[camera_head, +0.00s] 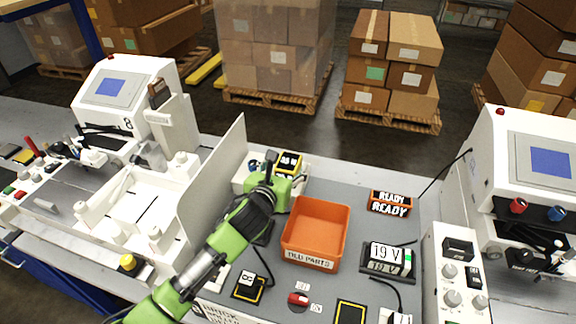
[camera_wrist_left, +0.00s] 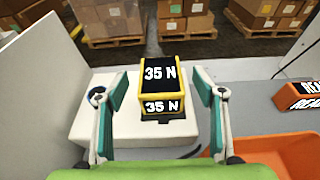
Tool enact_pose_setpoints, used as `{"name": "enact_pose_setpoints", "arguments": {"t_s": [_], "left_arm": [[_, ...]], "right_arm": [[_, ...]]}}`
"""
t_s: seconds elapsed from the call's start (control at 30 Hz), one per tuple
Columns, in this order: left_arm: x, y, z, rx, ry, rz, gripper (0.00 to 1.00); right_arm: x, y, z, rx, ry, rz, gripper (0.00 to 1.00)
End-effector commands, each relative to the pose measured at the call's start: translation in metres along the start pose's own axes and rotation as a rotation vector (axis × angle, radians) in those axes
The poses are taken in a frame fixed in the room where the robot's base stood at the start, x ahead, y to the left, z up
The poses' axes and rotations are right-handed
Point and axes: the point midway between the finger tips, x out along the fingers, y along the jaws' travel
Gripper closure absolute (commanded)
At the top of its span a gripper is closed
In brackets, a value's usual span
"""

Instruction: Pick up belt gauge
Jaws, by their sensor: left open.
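The belt gauge appears to be the black and yellow block marked "35 N" (camera_wrist_left: 161,75). It sits on a white base (camera_wrist_left: 75,129) and also shows in the head view (camera_head: 289,161), just beyond my gripper. My left gripper (camera_wrist_left: 158,88) is open, with one green finger on each side of the block and clear gaps between. Nothing is held. In the head view my left gripper (camera_head: 275,181) partly covers the white base. My right gripper is not in view.
An orange bin labelled "OLD PARTS" (camera_head: 316,231) stands right of my left arm. A white upright panel (camera_head: 212,190) rises to the left. A "READY" sign (camera_head: 391,204) and a "19 V" display (camera_head: 388,258) stand to the right.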

Motion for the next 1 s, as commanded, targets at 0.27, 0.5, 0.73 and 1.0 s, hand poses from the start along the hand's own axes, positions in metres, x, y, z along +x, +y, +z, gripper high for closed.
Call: {"name": "enact_pose_setpoints", "arguments": {"t_s": [0.27,0.5,0.73,1.0], "left_arm": [[0.027,0.0,0.001,-0.001,0.0,0.0,0.37],[0.029,0.0,0.0,0.001,-0.001,-0.001,0.37],[0.029,0.0,0.0,0.0,0.0,-0.001,0.83],[0.029,0.0,0.001,0.0,-0.002,-0.001,0.83]], "right_arm": [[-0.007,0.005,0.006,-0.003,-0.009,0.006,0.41],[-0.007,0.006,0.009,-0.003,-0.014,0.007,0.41],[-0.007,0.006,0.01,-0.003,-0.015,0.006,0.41],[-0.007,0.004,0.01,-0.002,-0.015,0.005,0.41]]}}
